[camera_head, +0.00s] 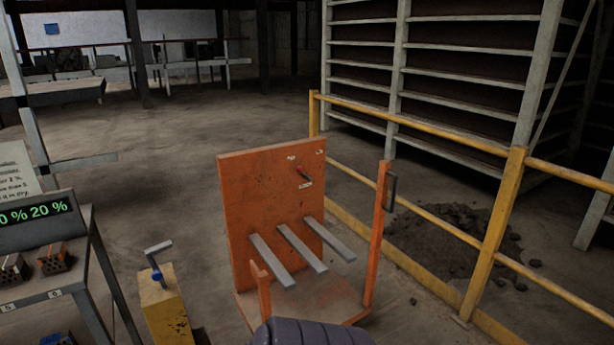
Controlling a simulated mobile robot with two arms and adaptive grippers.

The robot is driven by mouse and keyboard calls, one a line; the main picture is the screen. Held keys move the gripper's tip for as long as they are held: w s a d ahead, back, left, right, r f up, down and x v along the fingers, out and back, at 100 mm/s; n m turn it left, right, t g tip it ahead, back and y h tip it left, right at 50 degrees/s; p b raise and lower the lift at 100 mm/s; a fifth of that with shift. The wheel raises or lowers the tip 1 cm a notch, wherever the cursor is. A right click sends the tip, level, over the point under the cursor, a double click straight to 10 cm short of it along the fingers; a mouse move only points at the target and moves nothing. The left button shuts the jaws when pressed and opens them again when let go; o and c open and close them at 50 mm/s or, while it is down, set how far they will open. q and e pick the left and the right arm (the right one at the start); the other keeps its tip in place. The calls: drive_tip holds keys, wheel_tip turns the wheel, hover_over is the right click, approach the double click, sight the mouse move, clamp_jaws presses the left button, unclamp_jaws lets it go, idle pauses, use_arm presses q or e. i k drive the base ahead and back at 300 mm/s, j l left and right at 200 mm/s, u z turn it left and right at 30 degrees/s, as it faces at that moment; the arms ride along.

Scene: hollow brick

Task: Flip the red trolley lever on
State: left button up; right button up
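The orange-red trolley (240,205) stands in the middle of the camera_head view. It has an upright back panel, a low base and three grey bars sticking forward from the panel. A small dark lever (305,176) sits on the upper right part of the panel, among small pale labels. The lever is small here, and I cannot read the labels or tell its setting. Neither of my grippers is in view.
A yellow railing (507,215) runs along the trolley's right, with rubble (450,235) and tall racks (450,85) behind it. A yellow post (167,312) with a crank handle and a table (95,270) with bricks and a green display stand left. Open floor lies behind.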

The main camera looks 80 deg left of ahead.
sight(299, 169)
drive_tip(key=u, duration=2.8)
drive_tip(key=i+l, duration=0.25)
drive_tip(key=i, duration=0.25)
drive_tip(key=i+l+z, duration=0.1)
drive_tip(key=i+l, duration=0.15)
drive_tip(key=i, duration=0.25)
drive_tip(key=i+l, duration=0.2)
drive_tip(key=i, duration=0.35)
drive_tip(key=i+l, duration=0.2)
drive_tip(key=i, duration=0.3)
drive_tip(key=z, duration=0.05)
